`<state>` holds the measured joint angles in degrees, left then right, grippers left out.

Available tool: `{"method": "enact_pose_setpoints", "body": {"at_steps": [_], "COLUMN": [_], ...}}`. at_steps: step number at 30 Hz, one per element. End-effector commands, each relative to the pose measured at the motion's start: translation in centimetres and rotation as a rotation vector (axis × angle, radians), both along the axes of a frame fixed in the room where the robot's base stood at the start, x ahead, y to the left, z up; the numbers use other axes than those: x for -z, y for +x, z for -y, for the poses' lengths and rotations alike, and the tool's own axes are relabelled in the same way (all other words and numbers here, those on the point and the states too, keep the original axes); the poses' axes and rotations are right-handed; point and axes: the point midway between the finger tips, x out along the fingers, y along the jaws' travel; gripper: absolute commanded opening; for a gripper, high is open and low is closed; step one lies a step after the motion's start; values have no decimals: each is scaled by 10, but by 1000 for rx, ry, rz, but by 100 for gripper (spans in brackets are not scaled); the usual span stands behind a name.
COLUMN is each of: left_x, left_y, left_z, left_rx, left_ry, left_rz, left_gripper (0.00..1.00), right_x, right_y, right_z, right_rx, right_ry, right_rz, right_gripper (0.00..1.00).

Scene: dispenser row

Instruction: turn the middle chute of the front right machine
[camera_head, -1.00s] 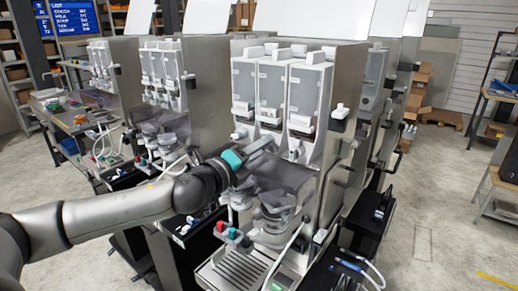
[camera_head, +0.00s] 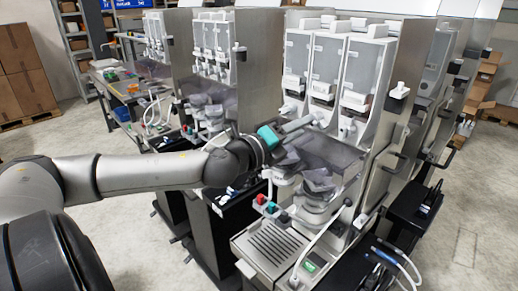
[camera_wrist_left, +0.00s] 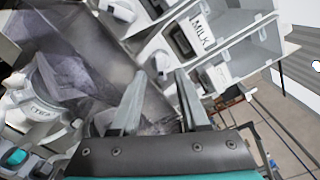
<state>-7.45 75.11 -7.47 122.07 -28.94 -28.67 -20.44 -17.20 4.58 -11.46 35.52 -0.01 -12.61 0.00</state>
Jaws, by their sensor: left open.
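The front right machine (camera_head: 376,150) carries three clear canisters side by side, the middle one (camera_head: 326,60) among them. White chutes sit below them; the right one (camera_head: 347,126) shows plainly. The middle chute (camera_head: 320,115) is partly hidden by my left gripper (camera_head: 308,123), which reaches in from the left above the smoky clear cover. In the left wrist view my left gripper (camera_wrist_left: 155,78) is open, its two grey fingers apart. A white chute (camera_wrist_left: 158,62) lies just beyond the fingertips, near a canister marked MILK (camera_wrist_left: 200,28). Contact cannot be told. My right gripper is out of view.
A smoky clear cover (camera_head: 325,152) and mixing bowls lie under the fingers. A drip tray (camera_head: 272,246) is below. A similar machine (camera_head: 215,60) stands to the left. Open floor (camera_head: 460,245) shows at the right.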

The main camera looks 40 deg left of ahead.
Motion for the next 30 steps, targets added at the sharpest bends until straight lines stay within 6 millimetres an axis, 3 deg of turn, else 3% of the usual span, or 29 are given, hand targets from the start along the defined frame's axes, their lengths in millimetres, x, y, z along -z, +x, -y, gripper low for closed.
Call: {"method": "enact_pose_setpoints", "body": {"at_steps": [14,30], "left_x": [0,-1], "left_y": [-20,-66], "left_z": [0,-5], "left_rx": [4,0], "left_ry": [1,-6], "left_rz": [-2,-3], "left_gripper": [45,45], "right_x": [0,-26], "right_y": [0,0], "right_z": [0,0], "right_rx": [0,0], "right_ry": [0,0], "right_rz": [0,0], "right_gripper": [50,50]}}
